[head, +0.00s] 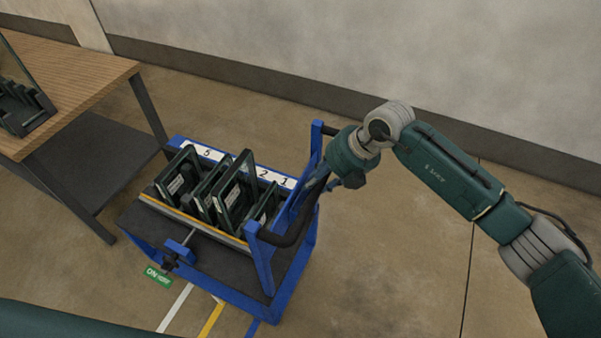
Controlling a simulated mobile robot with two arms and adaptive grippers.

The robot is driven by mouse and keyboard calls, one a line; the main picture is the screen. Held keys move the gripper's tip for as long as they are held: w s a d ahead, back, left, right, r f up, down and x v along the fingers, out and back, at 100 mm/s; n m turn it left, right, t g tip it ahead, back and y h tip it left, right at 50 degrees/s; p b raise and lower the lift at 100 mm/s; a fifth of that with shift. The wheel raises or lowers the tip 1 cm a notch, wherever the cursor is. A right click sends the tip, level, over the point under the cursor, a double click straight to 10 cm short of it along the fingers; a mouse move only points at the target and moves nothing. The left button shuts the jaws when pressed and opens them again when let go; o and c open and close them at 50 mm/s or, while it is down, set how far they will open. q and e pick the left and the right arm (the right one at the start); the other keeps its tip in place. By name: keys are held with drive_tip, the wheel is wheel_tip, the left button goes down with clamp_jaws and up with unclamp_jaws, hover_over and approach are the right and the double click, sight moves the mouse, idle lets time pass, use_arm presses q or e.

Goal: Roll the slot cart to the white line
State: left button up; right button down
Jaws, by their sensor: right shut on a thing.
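The slot cart (287,282) is a blue-framed cart with a dark deck, standing on the floor left of centre. Several dark framed panels (233,193) stand upright in its slots, beside a white strip with numbers. My right gripper (318,184) is at the cart's right end, shut on the black handle bar (290,236) between two blue posts. The fingers partly hide the bar. The white line (174,308) lies on the floor in front of the cart, at the bottom of the view. My left gripper is out of view.
A wooden table (70,88) with dark legs and a lower shelf stands close to the cart's left, bearing a dark rack (22,108). A yellow line (211,320) and a green floor label (158,276) lie near the white line. Floor to the right is clear; a wall runs behind.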

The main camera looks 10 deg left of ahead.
drive_tip(key=w+a+b, duration=0.2)
drive_tip(key=a+b, duration=0.1)
drive_tip(key=a, duration=0.4)
drive_tip(key=w+a+b, duration=0.2)
drive_tip(key=a+b, duration=0.1)
drive_tip(key=a, duration=0.4)
drive_tip(key=shift+w+a+r, duration=0.15)
drive_tip(key=shift+w+r, duration=0.1)
drive_tip(key=shift+r, duration=0.05)
idle(1.2)
idle(0.5)
drive_tip(key=w+a+b, duration=0.2)
drive_tip(key=a+b, duration=0.2)
drive_tip(key=a, duration=0.2)
drive_tip(key=shift+a, duration=0.15)
idle(0.9)
drive_tip(key=shift+r, duration=0.1)
